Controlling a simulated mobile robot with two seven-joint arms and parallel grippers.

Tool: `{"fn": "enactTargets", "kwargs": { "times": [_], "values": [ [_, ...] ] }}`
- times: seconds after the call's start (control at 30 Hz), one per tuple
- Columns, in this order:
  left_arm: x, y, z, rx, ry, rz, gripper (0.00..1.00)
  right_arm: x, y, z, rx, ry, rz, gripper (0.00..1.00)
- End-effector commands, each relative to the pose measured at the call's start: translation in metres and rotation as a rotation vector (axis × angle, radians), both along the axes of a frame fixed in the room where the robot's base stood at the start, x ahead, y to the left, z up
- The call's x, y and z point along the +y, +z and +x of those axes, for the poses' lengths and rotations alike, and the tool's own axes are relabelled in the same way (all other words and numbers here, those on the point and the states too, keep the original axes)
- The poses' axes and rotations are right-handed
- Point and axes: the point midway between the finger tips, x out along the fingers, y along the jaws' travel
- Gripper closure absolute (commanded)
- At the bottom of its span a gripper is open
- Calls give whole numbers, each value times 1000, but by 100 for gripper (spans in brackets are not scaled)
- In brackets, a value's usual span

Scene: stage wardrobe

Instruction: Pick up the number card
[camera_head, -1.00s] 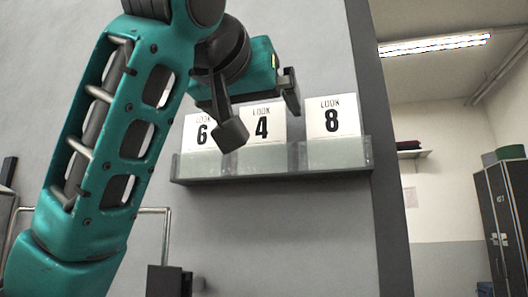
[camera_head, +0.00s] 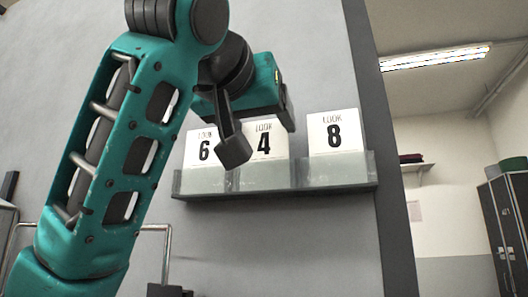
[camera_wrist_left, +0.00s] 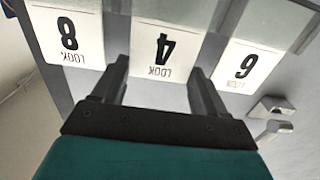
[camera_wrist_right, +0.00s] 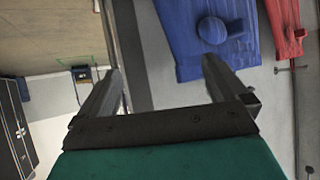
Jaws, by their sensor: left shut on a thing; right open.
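A white card reading LOOK 4 (camera_head: 265,145) stands in the middle of a clear-fronted wall rack (camera_head: 270,190), with its lower part behind the clear front. My left gripper (camera_head: 261,128) is shut on the side edges of this card, one finger on each side. The left wrist view shows the 4 card (camera_wrist_left: 163,45) upside down between the fingers (camera_wrist_left: 160,72). Card 6 (camera_head: 203,150) stands to its left and card 8 (camera_head: 333,133) to its right. My right gripper (camera_wrist_right: 163,72) is open and empty in the right wrist view, and out of the head view.
The rack is on a grey wall panel (camera_head: 290,250) that ends to the right of card 8. Beyond are a shelf (camera_head: 412,163) and a dark locker (camera_head: 505,220). Blue (camera_wrist_right: 180,40) and red (camera_wrist_right: 283,28) hanging items show near my right gripper.

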Motion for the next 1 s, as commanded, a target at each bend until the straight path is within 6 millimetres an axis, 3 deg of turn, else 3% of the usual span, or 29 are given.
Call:
{"fn": "enactTargets", "kwargs": {
  "times": [0.27, 0.47, 0.67, 1.0],
  "values": [
    [0, 5, 0, 0, 1, 0, 55, -1, 2, 0, -1, 1, -3, 0],
    [0, 28, -1, -1, 0, -1, 55, -1, 13, 1, -12, -2, -2, 0],
    [0, 69, -1, -1, 0, -1, 55, -3, 25, -1, -6, -5, -6, 0],
    [0, 162, -1, 0, 1, -1, 55, -3, 68, -1, -5, -7, -3, 0]
  ]
}}
